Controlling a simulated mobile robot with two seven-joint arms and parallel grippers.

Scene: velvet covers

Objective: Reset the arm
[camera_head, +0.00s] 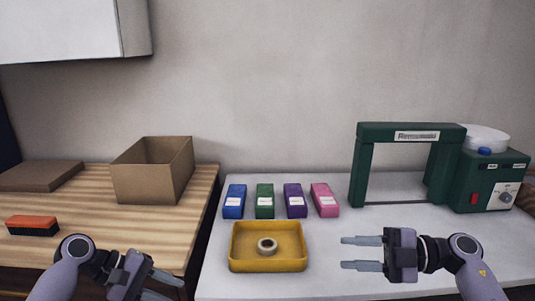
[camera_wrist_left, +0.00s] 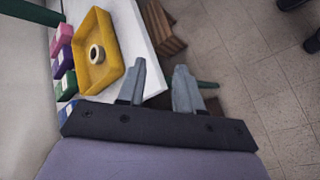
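My right gripper (camera_head: 362,253) is at the right of the yellow tray in the head view. Its two fingers point left, spread apart with nothing between them. My left gripper (camera_head: 165,287) is at the bottom left, in front of the wooden table. In the left wrist view its fingers (camera_wrist_left: 160,85) are apart and empty, with table edge and floor behind them. The yellow tray (camera_head: 236,264) stands on the white table and holds a pale ring (camera_head: 267,246), perhaps a roll of tape.
Blue (camera_head: 234,201), green (camera_head: 265,201), purple (camera_head: 295,201) and pink (camera_head: 324,200) boxes stand behind the tray. A green machine (camera_head: 363,175) stands at the right. An open cardboard box (camera_head: 140,183) and a red-topped brush (camera_head: 33,226) are on the wooden table (camera_head: 120,225).

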